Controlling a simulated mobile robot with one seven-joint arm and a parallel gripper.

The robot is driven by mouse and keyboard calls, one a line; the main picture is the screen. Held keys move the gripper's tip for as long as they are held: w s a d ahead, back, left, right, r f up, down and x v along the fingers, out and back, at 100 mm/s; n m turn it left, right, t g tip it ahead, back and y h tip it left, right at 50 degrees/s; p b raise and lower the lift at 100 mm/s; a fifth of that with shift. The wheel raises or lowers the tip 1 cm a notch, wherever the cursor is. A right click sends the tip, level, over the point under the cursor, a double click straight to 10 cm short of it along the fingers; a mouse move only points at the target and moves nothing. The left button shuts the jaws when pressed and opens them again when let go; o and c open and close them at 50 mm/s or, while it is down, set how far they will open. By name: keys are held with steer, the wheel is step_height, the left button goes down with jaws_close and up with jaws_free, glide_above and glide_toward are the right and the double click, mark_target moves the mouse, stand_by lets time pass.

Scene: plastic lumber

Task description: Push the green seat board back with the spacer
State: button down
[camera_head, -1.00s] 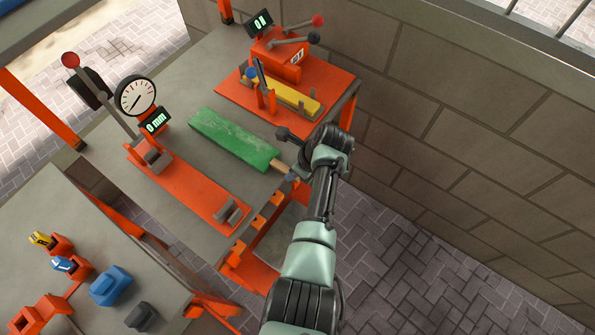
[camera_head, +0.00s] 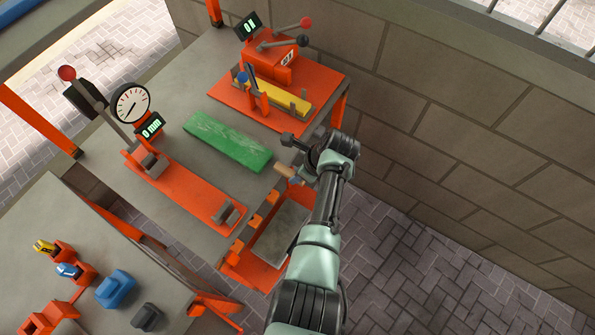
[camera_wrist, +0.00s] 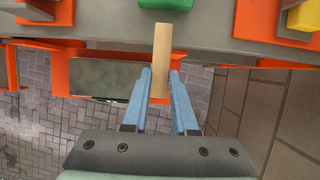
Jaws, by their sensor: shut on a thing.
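The green board (camera_head: 228,141) lies flat on the grey bench, between the gauge fixture and the orange press fixture. Only its near end shows at the top of the wrist view (camera_wrist: 166,4). My gripper (camera_wrist: 160,74) is shut on a pale wooden spacer (camera_wrist: 161,48), one blue finger on each side of it. The spacer sticks out ahead of the fingers toward the board's near end. A small gap separates the spacer tip from the board. In the head view the spacer (camera_head: 285,171) shows just off the bench's near edge; my wrist partly hides the fingers.
The gauge fixture (camera_head: 184,186), with dial and lever, stands left of the board. The press fixture (camera_head: 222,94) holds a yellow board (camera_head: 284,96) on the right. A second table (camera_head: 91,255) carries blue and dark blocks. A brick wall runs along the right.

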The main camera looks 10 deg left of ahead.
steer(key=shift+r+p, duration=2)
steer(key=shift+r, duration=0.3)
steer(key=shift+w+r, duration=0.25)
step_height(320, 180, up, 7)
steer(key=d+n+g+b, duration=0.2)
steer(key=n+g+b, duration=0.15)
steer(key=n, duration=0.75)
steer(key=s+d+f+n+g+h+b, duration=0.1)
steer(key=s+d+n+h, duration=0.1)
steer(key=s+n, duration=0.3)
steer(key=s+d+f+n+g+h, duration=0.1)
steer(key=s+d+n+h, duration=0.1)
steer(key=s+d+n, duration=0.3)
steer(key=s, duration=0.3)
steer(key=shift+f+n+b, duration=0.35)
steer(key=shift+n+b, duration=0.05)
